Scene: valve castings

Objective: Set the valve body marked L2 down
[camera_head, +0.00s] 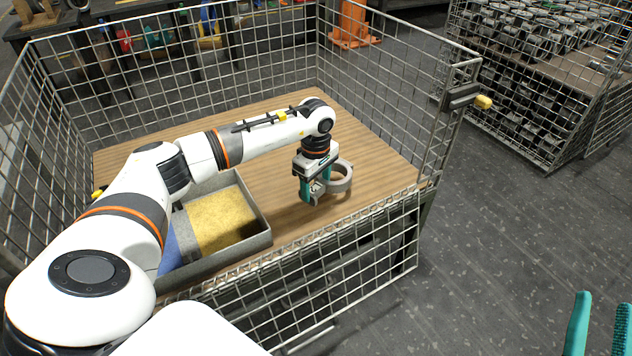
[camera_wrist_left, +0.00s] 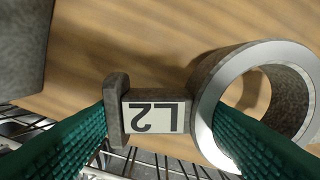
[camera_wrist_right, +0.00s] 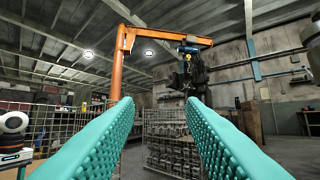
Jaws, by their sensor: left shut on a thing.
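The valve body marked L2 (camera_wrist_left: 202,95) is a grey casting with a wide ring, a small flange and a white L2 label that appears upside down in the left wrist view. It also shows in the head view (camera_head: 343,177), over the wooden floor of the mesh cage. My left gripper (camera_head: 314,190) points down and is shut on it; its teal fingers show in the left wrist view (camera_wrist_left: 165,145). I cannot tell whether the casting touches the wood. My right gripper (camera_head: 601,325) is outside the cage; in the right wrist view (camera_wrist_right: 160,115) its fingers are apart and empty.
A grey tray (camera_head: 262,241) with yellow and blue areas lies left of the left gripper. Wire mesh walls (camera_head: 395,105) surround the wooden floor (camera_head: 375,150), which is clear behind and right of the casting. Another cage (camera_head: 520,110) full of castings stands at the upper right.

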